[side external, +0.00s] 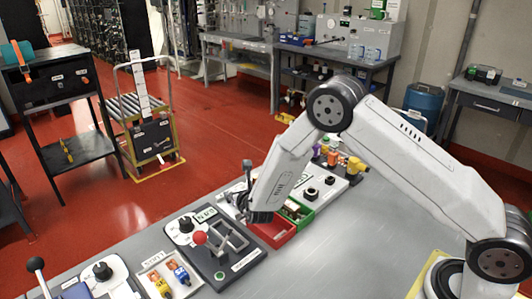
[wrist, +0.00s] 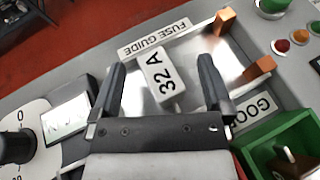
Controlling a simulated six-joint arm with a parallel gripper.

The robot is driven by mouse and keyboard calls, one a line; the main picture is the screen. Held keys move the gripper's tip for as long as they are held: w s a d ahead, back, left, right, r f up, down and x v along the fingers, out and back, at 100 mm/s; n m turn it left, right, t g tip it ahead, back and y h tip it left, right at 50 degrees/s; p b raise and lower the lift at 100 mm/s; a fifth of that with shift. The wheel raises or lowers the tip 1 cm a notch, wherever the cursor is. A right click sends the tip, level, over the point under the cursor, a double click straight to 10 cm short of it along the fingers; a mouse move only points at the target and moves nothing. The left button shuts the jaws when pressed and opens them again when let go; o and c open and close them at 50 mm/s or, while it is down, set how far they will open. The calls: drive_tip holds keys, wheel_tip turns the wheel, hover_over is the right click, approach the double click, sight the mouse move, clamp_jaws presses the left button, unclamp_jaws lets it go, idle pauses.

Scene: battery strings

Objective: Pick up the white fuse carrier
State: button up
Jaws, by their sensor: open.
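The white fuse carrier (wrist: 163,78), a small block marked "32 A", lies a little tilted on the metal plate of the fuse guide (wrist: 236,72) in the wrist view. My gripper (wrist: 161,64) is open, with one dark finger on each side of the carrier and a gap on both sides. I cannot tell how far the fingers are above the plate. In the side external view my gripper (side external: 249,182) hangs over the far edge of the bench, and I cannot make out the carrier there.
Orange posts (wrist: 224,20) stand on the guide's right. A green bin (wrist: 254,152) is close at lower right; a red bin (side external: 275,236) sits beside it. A dial panel (wrist: 22,175) lies to the left. The bench front (side external: 345,245) is clear.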

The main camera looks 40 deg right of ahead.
idle(0.3)
clamp_jaws()
drive_tip(key=shift+r, duration=0.2)
drive_tip(key=shift+r, duration=0.8)
drive_tip(key=s+r, duration=1.1)
drive_tip(key=s, duration=0.3)
drive_tip(key=shift+d, duration=0.2)
